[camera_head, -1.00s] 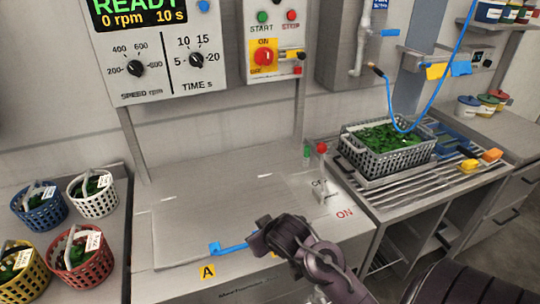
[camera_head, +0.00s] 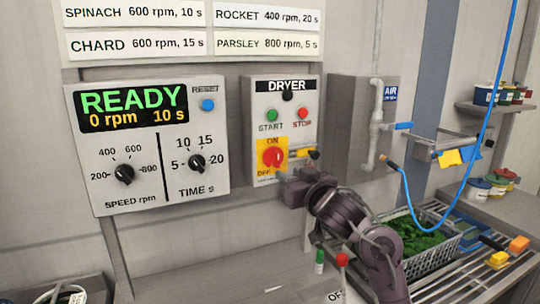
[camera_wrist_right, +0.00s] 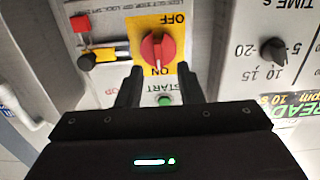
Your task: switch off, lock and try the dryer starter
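The dryer starter (camera_head: 284,95) is a grey wall box with a green START button (camera_head: 271,115) and a red STOP button (camera_head: 303,113). Its red rotary knob (camera_head: 272,157) sits on a yellow ON/OFF plate; in the right wrist view the knob (camera_wrist_right: 158,48) stands in line with ON. Beside it are a yellow bar with a black end (camera_head: 303,153) and a red block (camera_wrist_right: 80,24). My right gripper (camera_head: 283,186) is just below the knob. In the wrist view its fingers (camera_wrist_right: 157,88) are apart and empty, with the knob ahead between them. My left gripper is out of view.
The speed and time panel (camera_head: 150,150) reads READY, 0 rpm, 10 s, left of the starter. A pipe and blue air hose (camera_head: 405,190) hang to the right, above a crate of greens (camera_head: 430,262). A red-topped stick (camera_head: 342,260) stands below my right arm.

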